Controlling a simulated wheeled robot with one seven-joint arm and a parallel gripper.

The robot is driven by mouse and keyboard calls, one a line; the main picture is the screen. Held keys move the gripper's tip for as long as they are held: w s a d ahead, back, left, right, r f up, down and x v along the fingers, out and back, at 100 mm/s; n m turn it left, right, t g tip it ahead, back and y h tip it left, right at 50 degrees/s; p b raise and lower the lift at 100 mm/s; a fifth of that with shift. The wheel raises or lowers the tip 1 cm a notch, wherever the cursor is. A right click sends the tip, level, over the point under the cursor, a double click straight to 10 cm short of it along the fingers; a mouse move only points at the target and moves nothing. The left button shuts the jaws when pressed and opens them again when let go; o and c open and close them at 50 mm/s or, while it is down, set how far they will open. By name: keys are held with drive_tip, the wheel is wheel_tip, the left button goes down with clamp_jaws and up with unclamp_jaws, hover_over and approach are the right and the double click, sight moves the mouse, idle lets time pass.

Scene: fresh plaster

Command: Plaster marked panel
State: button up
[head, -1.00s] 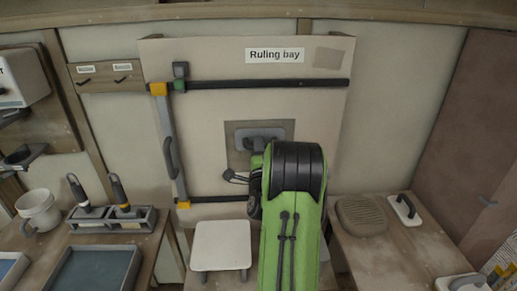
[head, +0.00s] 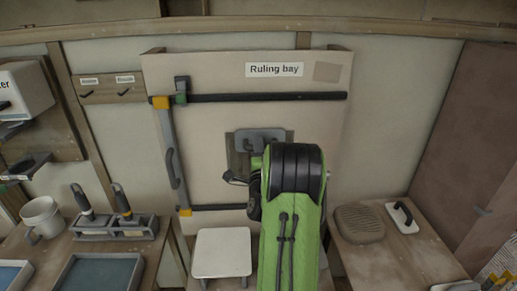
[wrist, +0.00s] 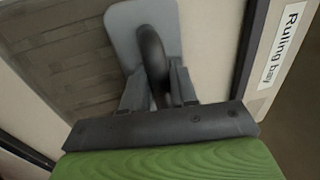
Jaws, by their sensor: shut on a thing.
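The upright panel (head: 210,130) is labelled "Ruling bay" and has a darker square patch (head: 238,164) near its middle. In the wrist view the patch (wrist: 60,65) shows grey-brown with faint strip lines. My gripper (wrist: 156,88) is shut on the dark curved handle of a trowel (wrist: 122,22) with a pale grey-blue plate. In the head view the trowel (head: 244,138) lies over the upper part of the patch, its plate facing the panel. I cannot tell whether it touches.
Dark rails (head: 260,97) cross the panel above and below the patch. A long straightedge (head: 169,150) with yellow ends stands at the left. A white board (head: 222,253) sits below. Side benches hold a tool rack (head: 115,228), a mug (head: 42,215), a sponge-like block (head: 360,223) and a white float (head: 402,216).

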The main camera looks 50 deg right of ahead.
wheel_tip(320, 180, down, 16)
drive_tip(key=b, duration=1.5)
